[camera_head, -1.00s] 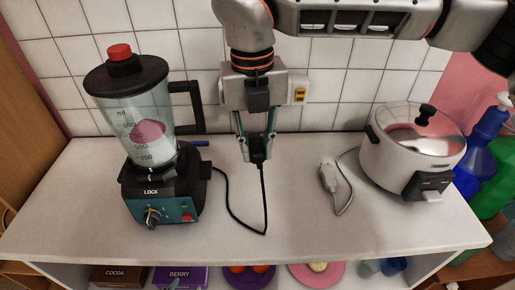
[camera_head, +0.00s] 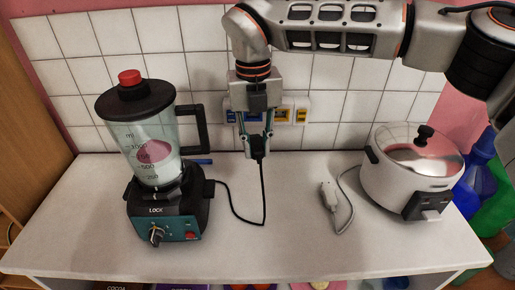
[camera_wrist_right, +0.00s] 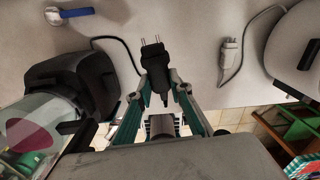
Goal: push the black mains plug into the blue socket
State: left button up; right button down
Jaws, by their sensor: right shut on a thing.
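My right gripper (camera_head: 257,150) is shut on the black mains plug (camera_head: 259,144), in front of the tiled wall near the counter's back edge. In the right wrist view the plug (camera_wrist_right: 155,68) sits between the fingers (camera_wrist_right: 161,95), its two metal pins pointing away from the gripper and free of any socket. Another blue patch (camera_head: 230,115) shows left of the gripper. The gripper hides the strip's middle. My left gripper is not in view.
The plug's black cord (camera_head: 238,216) loops over the counter to the blender (camera_head: 160,190) on the left. A grey plug (camera_head: 327,194) with its cord lies right of centre, near a white cooker (camera_head: 408,175). A blue-handled item (camera_head: 201,161) lies behind the blender. The front middle counter is clear.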

aim_at(255, 135)
jog(key=shift+w+a+p, duration=0.2)
jog(key=shift+w+p, duration=0.9)
jog(key=shift+w, duration=2)
jog(key=shift+m+p, duration=0.45)
jog(key=shift+m, duration=0.35)
jog(key=shift+a+r+p, duration=0.1)
jog(key=shift+a+p, duration=0.15)
jog(key=shift+p, duration=0.1)
